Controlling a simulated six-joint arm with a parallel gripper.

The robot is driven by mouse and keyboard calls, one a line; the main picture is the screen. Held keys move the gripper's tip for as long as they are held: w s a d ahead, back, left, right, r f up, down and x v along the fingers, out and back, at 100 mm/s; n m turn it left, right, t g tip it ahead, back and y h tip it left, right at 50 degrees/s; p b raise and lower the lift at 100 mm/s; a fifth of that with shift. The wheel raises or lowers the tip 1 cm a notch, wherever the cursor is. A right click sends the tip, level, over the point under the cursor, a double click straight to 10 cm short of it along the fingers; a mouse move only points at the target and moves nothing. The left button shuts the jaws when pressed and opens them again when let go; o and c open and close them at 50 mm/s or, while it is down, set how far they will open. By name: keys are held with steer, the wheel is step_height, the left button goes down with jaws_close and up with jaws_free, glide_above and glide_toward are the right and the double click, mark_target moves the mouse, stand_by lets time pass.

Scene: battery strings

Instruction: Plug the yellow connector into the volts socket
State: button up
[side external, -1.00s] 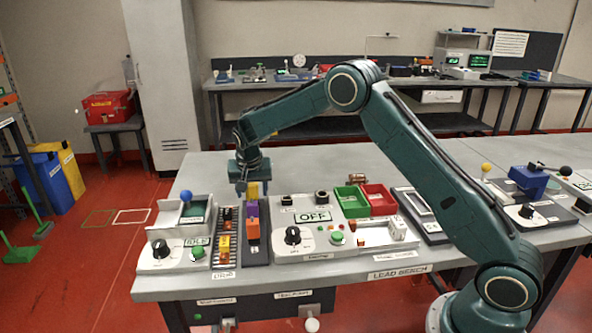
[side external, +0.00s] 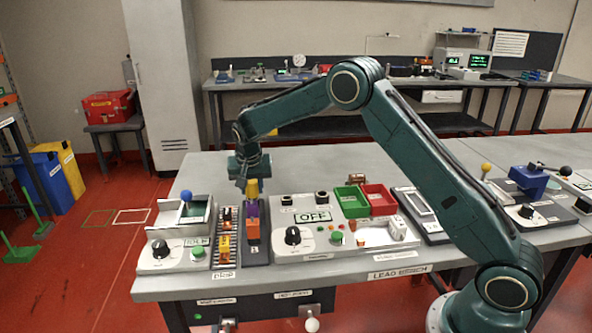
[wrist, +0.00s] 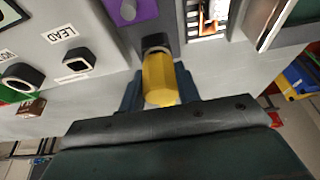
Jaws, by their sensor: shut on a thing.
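The yellow connector (side external: 252,187) stands at the far end of a dark strip, just behind a purple piece. In the wrist view the yellow connector (wrist: 160,82) sits between my fingers, with a dark round fitting at its far end. My gripper (side external: 248,184) is shut on it, pointing down. Two dark sockets show on the grey meter box: one (side external: 287,200) at left and one (side external: 321,198) at right. In the wrist view one socket (wrist: 78,60) has a LEAD label; another (wrist: 20,78) is at the left edge.
The meter box's display (side external: 312,217) reads OFF, with a dark knob (side external: 293,235) below it. Purple (side external: 250,208) and orange (side external: 252,229) pieces sit on the strip. Green (side external: 351,200) and red (side external: 379,198) bins stand right of the box. The bench (side external: 300,163) behind is clear.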

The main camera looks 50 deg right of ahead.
steer(key=shift+r, duration=1.55)
stand_by(0.7)
steer(key=shift+r, duration=2.35)
steer(key=shift+s+d+r, duration=0.1)
steer(key=shift+s+d, duration=0.25)
steer(key=shift+d, duration=0.15)
steer(key=s+d+r+m, duration=0.2)
steer(key=s+d, duration=0.9)
steer(key=s, duration=0.4)
steer(key=shift+g+h, duration=0.3)
steer(key=shift+w+f, duration=0.1)
steer(key=shift+f, duration=0.05)
steer(key=shift+f, duration=2.75)
